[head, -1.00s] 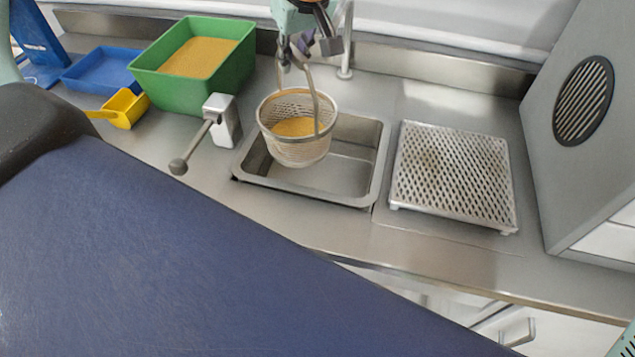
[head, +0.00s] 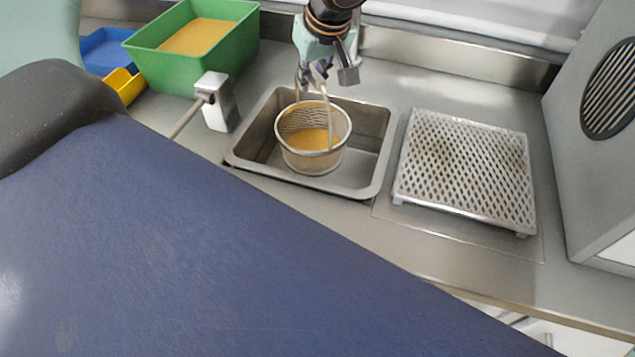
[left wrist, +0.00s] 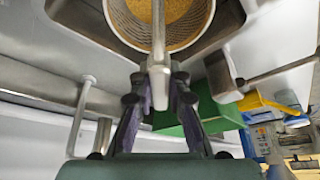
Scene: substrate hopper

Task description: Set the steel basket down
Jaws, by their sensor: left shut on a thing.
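The steel basket (head: 330,163) is a round mesh basket with a tall looped handle and orange-yellow grain inside. It hangs upright in or just above the left part of the sink (head: 375,150); I cannot tell whether its bottom touches the sink floor. My left gripper (head: 316,80) is above the basket, shut on its handle (head: 330,115). In the left wrist view the fingers (left wrist: 158,85) close around the handle (left wrist: 158,45), with the basket (left wrist: 118,30) and its grain beyond. My right gripper is not in view.
A raised perforated steel rack (head: 465,165) stands right of the sink, with a grey vented cabinet (head: 590,150) farther right. A lever fitting (head: 216,105) stands at the sink's left. Beyond it are a green grain bin (head: 165,70), yellow scoop (head: 123,87) and blue tray (head: 105,50).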

